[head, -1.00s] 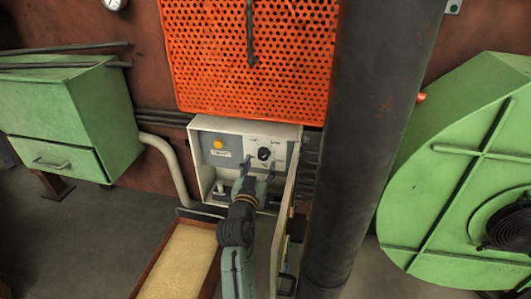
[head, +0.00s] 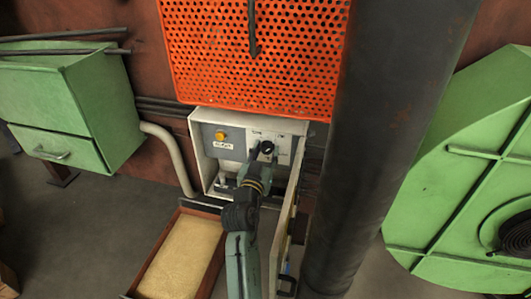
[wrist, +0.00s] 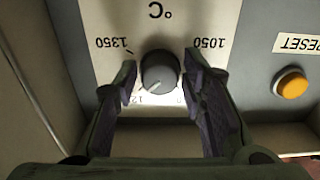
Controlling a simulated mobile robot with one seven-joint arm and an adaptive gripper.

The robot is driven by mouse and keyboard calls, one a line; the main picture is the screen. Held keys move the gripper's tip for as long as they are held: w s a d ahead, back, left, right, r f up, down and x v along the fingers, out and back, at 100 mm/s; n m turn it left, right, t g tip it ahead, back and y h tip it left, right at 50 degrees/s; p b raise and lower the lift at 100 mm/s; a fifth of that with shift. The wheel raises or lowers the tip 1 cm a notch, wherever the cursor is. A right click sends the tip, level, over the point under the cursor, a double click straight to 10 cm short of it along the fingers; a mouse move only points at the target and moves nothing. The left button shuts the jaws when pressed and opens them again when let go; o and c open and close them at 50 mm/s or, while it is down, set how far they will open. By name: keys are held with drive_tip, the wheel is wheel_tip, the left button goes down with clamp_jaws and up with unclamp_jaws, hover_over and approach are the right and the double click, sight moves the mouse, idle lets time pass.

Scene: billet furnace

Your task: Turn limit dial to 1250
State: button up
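The limit dial (wrist: 159,71) is a round grey knob on a pale plate marked °C, shown upside down in the wrist view. The numbers 1350 and 1050 show to its sides. A label at its lower edge is partly hidden and starts with "12". A light mark on the knob points toward the lower left. My gripper (wrist: 158,80) is open, with one finger on each side of the knob and a gap visible on both sides. In the head view the dial (head: 267,147) shows dark just beyond my gripper (head: 262,153).
The dial sits in an open white control box (head: 203,165) with its door (head: 283,235) swung out at the right. A yellow reset button (wrist: 291,84) is beside the dial plate. An orange perforated guard (head: 255,55) is above, and a dark pipe (head: 375,150) stands right.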

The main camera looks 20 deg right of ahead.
drive_tip(key=c, duration=0.7)
drive_tip(key=shift+n, duration=0.4)
drive_tip(key=o, duration=1.2)
drive_tip(key=shift+c, duration=0.2)
drive_tip(key=v, duration=1.2)
